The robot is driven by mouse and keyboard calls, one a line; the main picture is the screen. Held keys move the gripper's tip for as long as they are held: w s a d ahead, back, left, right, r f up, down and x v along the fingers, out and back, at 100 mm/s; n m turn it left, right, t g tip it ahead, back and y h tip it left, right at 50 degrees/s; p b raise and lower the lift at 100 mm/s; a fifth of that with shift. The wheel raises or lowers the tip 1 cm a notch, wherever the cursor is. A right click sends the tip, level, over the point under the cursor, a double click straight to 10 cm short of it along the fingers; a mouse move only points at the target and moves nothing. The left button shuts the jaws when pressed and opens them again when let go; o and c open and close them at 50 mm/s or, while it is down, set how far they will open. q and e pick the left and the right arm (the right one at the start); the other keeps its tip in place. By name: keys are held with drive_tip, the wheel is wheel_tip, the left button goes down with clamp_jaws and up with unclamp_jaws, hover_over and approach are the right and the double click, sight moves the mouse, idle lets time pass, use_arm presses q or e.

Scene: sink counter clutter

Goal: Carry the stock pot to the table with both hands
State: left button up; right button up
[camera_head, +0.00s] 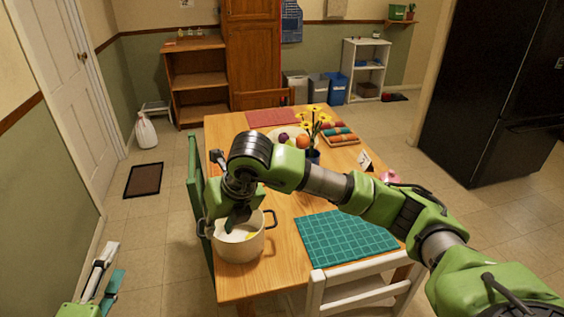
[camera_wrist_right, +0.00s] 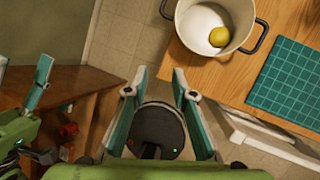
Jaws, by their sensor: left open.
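The stock pot (camera_head: 240,247), cream with two dark side handles, stands upright on the wooden table (camera_head: 285,208) at its near left corner. A yellow lemon lies inside, clear in the right wrist view, where the pot (camera_wrist_right: 237,41) is at the top. My right arm reaches across the table, and its hand partly covers the pot in the head view. In the right wrist view my right gripper (camera_wrist_right: 159,73) is open and empty, apart from the pot. My left gripper (camera_head: 116,259) is open and empty at the lower left, away from the pot.
A teal placemat (camera_head: 347,238) lies right of the pot. A flower vase (camera_head: 313,157), fruit and rolled cloths stand farther back. A white chair (camera_head: 360,287) is at the near side and a green chair (camera_head: 195,190) at the left. Floor left of the table is mostly clear.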

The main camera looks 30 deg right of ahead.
drive_tip(key=shift+d, duration=0.1)
drive_tip(key=o, duration=0.8)
drive_tip(key=shift+r, duration=0.15)
drive_tip(key=v, duration=1.2)
drive_tip(key=shift+s+d, duration=0.2)
drive_tip(key=shift+d, duration=0.25)
